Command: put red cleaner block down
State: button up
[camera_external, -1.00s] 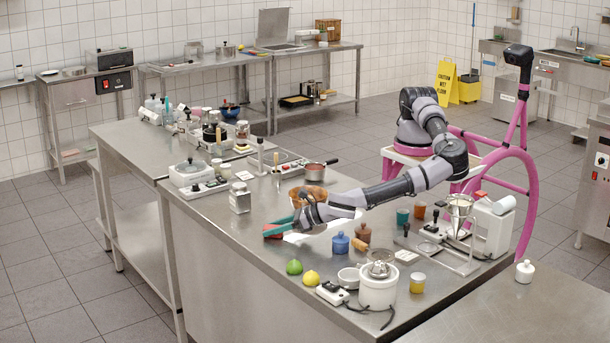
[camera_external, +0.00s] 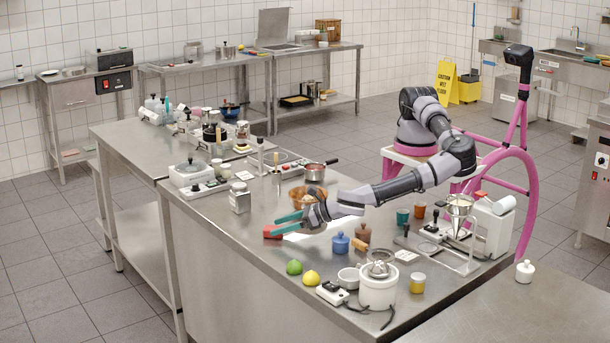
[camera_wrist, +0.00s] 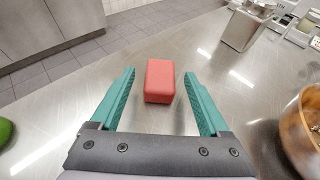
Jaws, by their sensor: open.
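The red cleaner block (camera_wrist: 160,81) lies on the steel counter (camera_wrist: 145,145), between and slightly beyond the tips of my open gripper (camera_wrist: 157,76) in the wrist view. There is clear space between the block and each teal finger. In the external view the block (camera_external: 271,231) rests near the counter's left edge. My gripper (camera_external: 280,227) is just to its right, with its fingers spread, and partly covers the view of it.
A brown bowl (camera_wrist: 304,130) stands to the right of my gripper in the wrist view. A green fruit (camera_external: 294,267) and a yellow one (camera_external: 311,278) lie toward the front. A metal-topped jar (camera_external: 240,198) stands behind the block. The counter around the block is clear.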

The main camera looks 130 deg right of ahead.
jog(key=v, duration=0.9)
jog(key=shift+r, duration=0.1)
jog(key=shift+s, duration=0.1)
